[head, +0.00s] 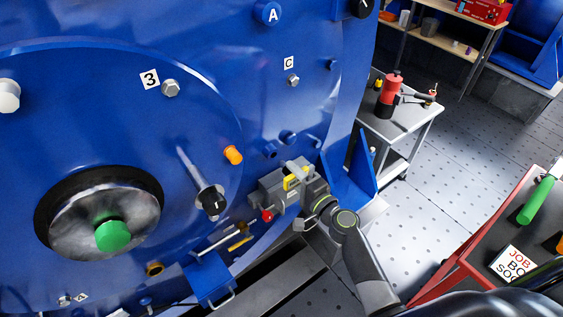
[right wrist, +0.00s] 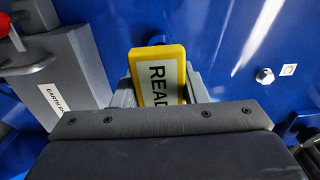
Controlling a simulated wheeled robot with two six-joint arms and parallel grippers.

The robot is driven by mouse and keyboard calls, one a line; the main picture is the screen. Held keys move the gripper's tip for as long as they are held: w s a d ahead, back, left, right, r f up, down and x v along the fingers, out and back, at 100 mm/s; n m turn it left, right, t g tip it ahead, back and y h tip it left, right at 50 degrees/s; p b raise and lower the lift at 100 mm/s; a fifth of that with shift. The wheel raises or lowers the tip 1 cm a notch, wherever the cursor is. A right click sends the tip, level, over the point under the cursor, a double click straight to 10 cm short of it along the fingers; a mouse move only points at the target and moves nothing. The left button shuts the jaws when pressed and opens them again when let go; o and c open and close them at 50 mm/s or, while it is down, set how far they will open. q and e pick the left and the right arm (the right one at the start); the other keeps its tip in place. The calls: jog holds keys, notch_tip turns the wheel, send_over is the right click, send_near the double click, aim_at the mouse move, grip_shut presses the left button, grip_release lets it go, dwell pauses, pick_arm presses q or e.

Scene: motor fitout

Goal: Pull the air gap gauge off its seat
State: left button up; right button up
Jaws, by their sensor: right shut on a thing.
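The air gap gauge is a yellow block with a pale face lettered "READ" in the right wrist view (right wrist: 157,76); the rest of its lettering is hidden behind my gripper body. It also shows as a small yellow patch in the head view (head: 293,182). My right gripper (right wrist: 160,90) is shut on the gauge, with a grey finger on each side. A round blue boss (right wrist: 158,40) on the motor face is directly behind the gauge's far end. I cannot tell whether the two touch. My left gripper is not in view.
A grey box (right wrist: 67,75) with an "EARTH" label and red knob sits close left of the gauge. The blue motor face (head: 220,60) carries bolts, an orange plug (head: 233,155) and a black knob (head: 212,201). A trolley (head: 405,120) stands behind; floor between is clear.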

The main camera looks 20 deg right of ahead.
aim_at(298, 180)
jog(key=shift+s, duration=0.1)
dwell(0.3)
jog(key=shift+b+v, duration=0.3)
jog(key=shift+v, duration=2.1)
jog(key=b+v, duration=0.8)
jog(key=v, duration=0.9)
jog(key=shift+r, duration=0.15)
